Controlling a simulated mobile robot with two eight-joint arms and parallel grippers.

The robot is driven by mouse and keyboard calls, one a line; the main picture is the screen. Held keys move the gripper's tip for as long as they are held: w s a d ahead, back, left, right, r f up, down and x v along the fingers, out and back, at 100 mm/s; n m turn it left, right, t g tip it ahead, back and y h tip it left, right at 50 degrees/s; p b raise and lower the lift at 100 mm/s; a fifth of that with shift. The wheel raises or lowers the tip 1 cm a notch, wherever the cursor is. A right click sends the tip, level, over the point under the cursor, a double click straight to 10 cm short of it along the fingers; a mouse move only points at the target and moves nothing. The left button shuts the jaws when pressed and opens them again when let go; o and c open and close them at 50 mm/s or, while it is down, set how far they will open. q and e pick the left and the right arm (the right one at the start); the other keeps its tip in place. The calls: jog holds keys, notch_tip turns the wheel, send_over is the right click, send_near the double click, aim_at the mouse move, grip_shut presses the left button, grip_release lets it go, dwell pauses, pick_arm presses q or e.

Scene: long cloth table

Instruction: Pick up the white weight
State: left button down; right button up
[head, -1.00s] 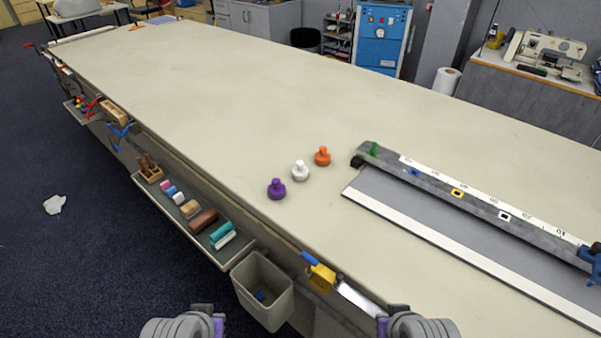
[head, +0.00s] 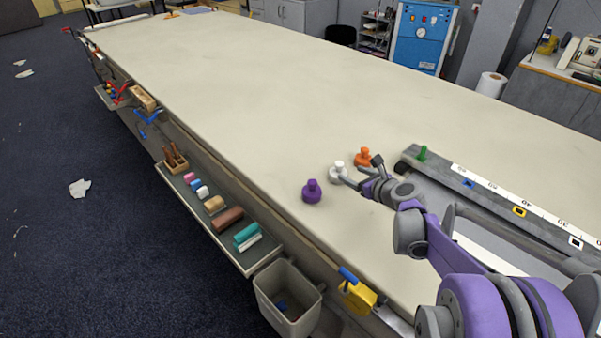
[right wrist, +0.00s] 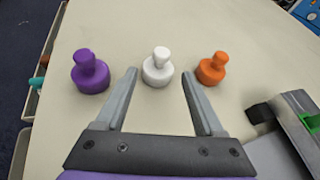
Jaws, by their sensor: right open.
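The white weight (head: 339,170) stands upright on the table, between a purple weight (head: 312,191) and an orange weight (head: 363,157). My right gripper (head: 360,171) is open and reaches in from the right, close to the white weight. In the right wrist view the white weight (right wrist: 157,68) stands just beyond and between the open fingertips (right wrist: 160,73). The purple weight (right wrist: 90,72) is outside the left finger and the orange weight (right wrist: 212,69) outside the right finger. In the head view a finger partly overlaps the white weight's base. My left gripper is not in view.
A grey ruler rail (head: 500,195) with a green knob lies right of the weights, partly behind my right arm. A side tray (head: 215,215) with several blocks and a grey bin (head: 287,298) hang along the table's near edge. The cloth table (head: 250,90) beyond is clear.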

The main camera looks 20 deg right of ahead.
aim_at(338, 171)
jog(key=shift+m, duration=0.7)
jog(key=x, duration=0.4)
jog(key=d+x, duration=0.1)
jog(key=x, duration=0.1)
jog(key=shift+w+r, duration=0.15)
jog(key=shift+w, duration=0.15)
jog(key=shift+a+p+x, duration=0.2)
jog(key=shift+x, duration=1.2)
jog(key=shift+a+p+x, duration=0.15)
jog(key=shift+x, duration=1.25)
jog(key=shift+s+r, duration=0.1)
jog(key=shift+r, duration=0.05)
grip_shut()
